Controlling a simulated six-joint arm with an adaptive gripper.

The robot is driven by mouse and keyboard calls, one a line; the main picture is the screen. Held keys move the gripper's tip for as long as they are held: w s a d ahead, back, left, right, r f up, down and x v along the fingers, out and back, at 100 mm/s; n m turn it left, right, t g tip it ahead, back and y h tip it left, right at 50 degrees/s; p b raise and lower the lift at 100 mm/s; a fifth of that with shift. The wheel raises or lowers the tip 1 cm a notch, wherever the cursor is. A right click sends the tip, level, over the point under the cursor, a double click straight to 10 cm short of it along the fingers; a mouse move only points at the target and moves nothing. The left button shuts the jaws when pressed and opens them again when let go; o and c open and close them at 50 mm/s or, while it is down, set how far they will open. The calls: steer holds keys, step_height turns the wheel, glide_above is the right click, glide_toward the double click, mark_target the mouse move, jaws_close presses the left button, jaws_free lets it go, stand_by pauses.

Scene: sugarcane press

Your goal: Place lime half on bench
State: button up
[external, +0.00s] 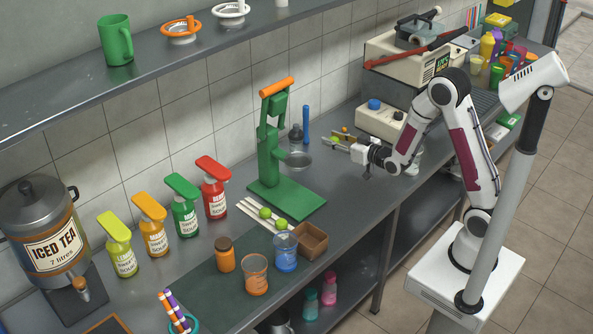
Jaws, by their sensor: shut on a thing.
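My gripper (328,143) reaches left over the far part of the bench, to the right of the green press. It is shut on a small yellow-green piece, which looks like the lime half (335,140), held between its fingers. The piece is too small to see its cut face. The grey steel bench (345,190) lies below, and the gripper seems to be above its surface, though the height is hard to tell. Two other green lime pieces (265,212) lie near the press's base, beside pale sticks (256,219).
A cream box with a blue knob (385,120) stands behind. A brown box (311,240) and cups sit nearer the front. Bench right of the press base is clear.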

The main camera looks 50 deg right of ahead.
mark_target(332, 138)
step_height(332, 138, up, 18)
steer(key=w+a+r, duration=0.4)
steer(key=a, duration=0.4)
steer(key=w+a+r, duration=0.4)
steer(key=w+a, duration=0.1)
steer(key=a, duration=0.4)
steer(key=a+r, duration=0.1)
steer(key=a, duration=1.7)
steer(key=s+a+f, duration=0.5)
steer(key=s+a, duration=0.4)
steer(key=a, duration=0.4)
steer(key=s+a+f, duration=0.5)
steer(key=s+a, duration=0.4)
steer(key=a, duration=0.3)
step_height(332, 138, down, 29)
steer(key=shift+r, duration=0.15)
steer(key=shift+w, duration=0.1)
